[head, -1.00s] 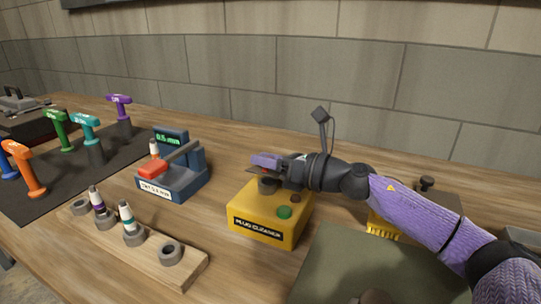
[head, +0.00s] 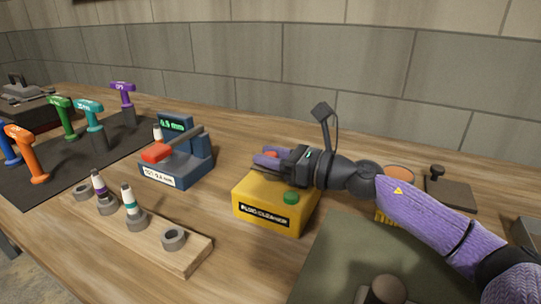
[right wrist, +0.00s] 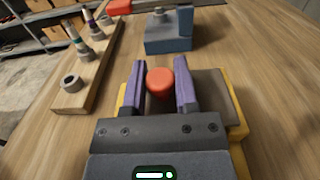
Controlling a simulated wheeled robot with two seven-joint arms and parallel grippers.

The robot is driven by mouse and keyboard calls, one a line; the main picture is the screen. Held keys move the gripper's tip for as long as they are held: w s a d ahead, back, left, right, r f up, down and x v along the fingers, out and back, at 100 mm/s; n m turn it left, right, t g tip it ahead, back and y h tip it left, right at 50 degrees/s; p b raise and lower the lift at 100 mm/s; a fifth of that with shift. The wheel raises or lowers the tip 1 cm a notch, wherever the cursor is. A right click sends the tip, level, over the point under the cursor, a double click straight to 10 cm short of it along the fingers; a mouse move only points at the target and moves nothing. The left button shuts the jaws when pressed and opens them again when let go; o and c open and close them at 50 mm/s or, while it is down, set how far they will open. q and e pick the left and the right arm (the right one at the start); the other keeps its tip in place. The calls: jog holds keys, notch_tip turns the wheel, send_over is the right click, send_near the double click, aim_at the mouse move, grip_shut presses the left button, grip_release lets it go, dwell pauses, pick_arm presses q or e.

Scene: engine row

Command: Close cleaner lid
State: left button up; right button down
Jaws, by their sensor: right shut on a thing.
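I take the knob to be the lid's. A grey plate (right wrist: 218,95) shows beside the fingers over the yellow body. My fingers hide much of the cleaner's top, so I cannot tell whether the lid is fully seated. My left gripper is out of view.
A blue gap gauge (head: 178,172) with a red-ended lever stands left of the cleaner. A wooden plug rack (head: 190,255) is at the front left. Several coloured tools stand on a dark mat at the far left. A green-grey mat (head: 345,250) lies at the right.

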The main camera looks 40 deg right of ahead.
jog(key=shift+f, duration=0.1)
jog(key=shift+c, duration=2)
grip_release()
jog(key=shift+s+d, duration=0.15)
jog(key=shift+s, duration=0.25)
jog(key=p+v, duration=0.2)
jog(key=v, duration=0.7)
jog(key=shift+p, duration=0.4)
